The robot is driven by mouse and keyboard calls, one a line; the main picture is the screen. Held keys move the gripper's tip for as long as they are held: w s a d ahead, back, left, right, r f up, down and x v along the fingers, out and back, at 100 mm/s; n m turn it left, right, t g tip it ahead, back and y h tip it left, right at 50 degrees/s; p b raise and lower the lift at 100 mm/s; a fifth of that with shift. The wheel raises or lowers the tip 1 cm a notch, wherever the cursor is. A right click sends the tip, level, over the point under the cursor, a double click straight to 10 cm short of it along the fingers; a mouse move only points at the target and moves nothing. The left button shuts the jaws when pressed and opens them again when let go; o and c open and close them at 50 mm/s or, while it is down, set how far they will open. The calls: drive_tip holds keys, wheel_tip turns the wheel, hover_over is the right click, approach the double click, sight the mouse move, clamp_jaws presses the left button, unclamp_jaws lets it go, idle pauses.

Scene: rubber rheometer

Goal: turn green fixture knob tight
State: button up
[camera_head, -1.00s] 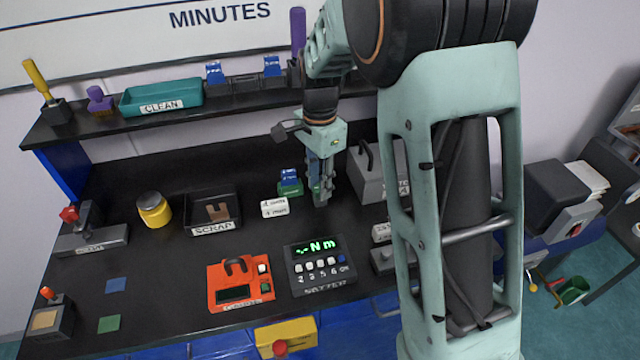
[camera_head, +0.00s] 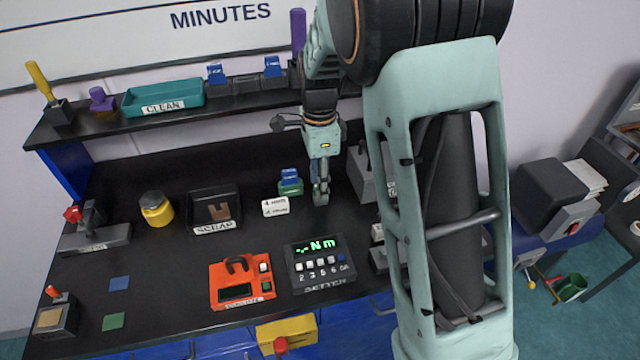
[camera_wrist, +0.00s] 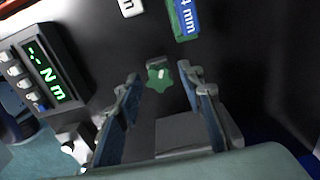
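The green star-shaped knob (camera_wrist: 158,77) shows in the wrist view, against a small dark grey piece. My gripper (camera_wrist: 159,72) is open, with one blue-padded finger on each side of the knob's line and a gap to each. The knob appears at or just beyond the fingertips; I cannot tell the exact depth. In the head view my gripper (camera_head: 320,196) points down over the black bench, and the knob is hidden there. The torque display (camera_head: 318,262) shows green dashes and "Nm"; it also shows in the wrist view (camera_wrist: 48,72).
A green stand with a blue card (camera_head: 290,184) is close left of my gripper, beside a white label (camera_head: 275,206). A grey handled block (camera_head: 362,180) stands close right. The orange device (camera_head: 240,282) and scrap tray (camera_head: 214,195) are farther left.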

idle(0.3)
drive_tip(key=n, duration=0.3)
drive_tip(key=shift+d+f+n, duration=0.1)
drive_tip(key=shift+n, duration=0.3)
drive_tip(key=n+b, duration=0.1)
drive_tip(key=n, duration=0.4)
drive_tip(key=shift+s, duration=0.1)
drive_tip(key=n, duration=0.4)
drive_tip(key=shift+n, duration=0.3)
drive_tip(key=n, duration=0.5)
clamp_jaws()
drive_tip(key=m, duration=0.4)
drive_tip(key=shift+m, duration=0.4)
